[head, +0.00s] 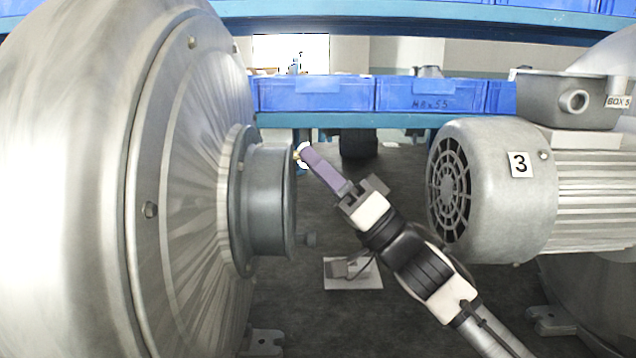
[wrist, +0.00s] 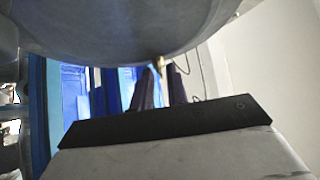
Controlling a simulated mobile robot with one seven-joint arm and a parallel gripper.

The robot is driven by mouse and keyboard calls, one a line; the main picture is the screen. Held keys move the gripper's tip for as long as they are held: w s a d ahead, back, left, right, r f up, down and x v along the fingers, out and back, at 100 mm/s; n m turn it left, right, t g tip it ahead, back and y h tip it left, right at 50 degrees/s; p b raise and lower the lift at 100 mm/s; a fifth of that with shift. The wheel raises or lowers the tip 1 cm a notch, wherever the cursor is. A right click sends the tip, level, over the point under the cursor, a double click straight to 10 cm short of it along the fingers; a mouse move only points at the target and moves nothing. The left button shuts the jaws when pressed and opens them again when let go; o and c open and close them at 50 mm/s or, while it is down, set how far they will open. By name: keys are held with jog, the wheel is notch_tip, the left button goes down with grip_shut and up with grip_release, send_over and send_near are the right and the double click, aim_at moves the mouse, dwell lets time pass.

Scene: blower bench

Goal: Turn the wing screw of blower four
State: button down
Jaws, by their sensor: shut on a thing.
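A small brass-coloured piece, which looks like the wing screw (head: 296,154), sits at the rim of the grey round outlet (head: 272,195) of the large metal blower (head: 190,150) at the left. No number shows on this blower, so I cannot tell if it is blower four. My gripper (head: 304,153) reaches up from the lower right with long purple fingers, tips at the screw. In the wrist view the brass screw (wrist: 159,64) shows between the dark fingertips (wrist: 158,76), just below a grey curved surface. My gripper is shut on it; the tips hide part of it.
A motor marked 3 (head: 495,185) stands at the right, with a grey junction box (head: 565,95) on top. Blue bins (head: 312,95) line a blue shelf behind. Dark floor lies between the machines.

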jog(key=shift+n+g+y, duration=0.3)
jog(key=shift+n, duration=0.1)
jog(key=c, duration=1.4)
grip_release()
jog(key=b+v, duration=0.3)
jog(key=v, duration=1)
jog(key=shift+s+d+f, duration=0.15)
jog(key=shift+d+f, duration=0.05)
jog(key=shift+d, duration=0.05)
